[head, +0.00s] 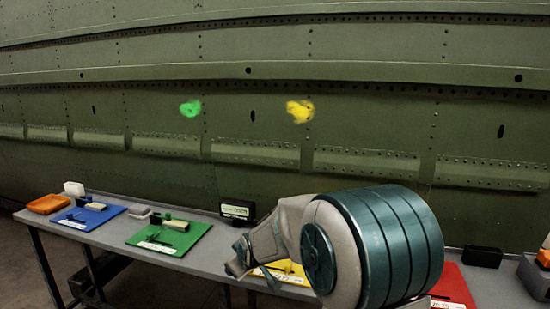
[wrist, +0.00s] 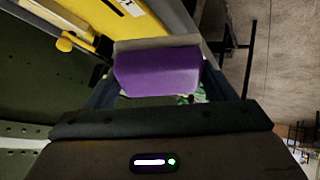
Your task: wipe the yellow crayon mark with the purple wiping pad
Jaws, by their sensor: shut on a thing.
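The yellow crayon mark (head: 300,111) is a small smear on the green fuselage skin (head: 350,135), right of a green mark. The purple wiping pad (wrist: 158,70) shows in the wrist view between my gripper's fingers, with a grey layer along its far edge. My gripper (wrist: 150,88) is shut on the pad. In the head view my gripper (head: 250,262) is low over the table near the yellow mat, well below the yellow mark. The pad is hidden there by my arm.
A green mark (head: 190,108) is also on the skin. The long grey table (head: 90,252) holds a blue mat (head: 88,215), a green mat (head: 170,236), a yellow mat (head: 290,272) and a red mat (head: 455,288). A black box (head: 238,209) stands at its back edge.

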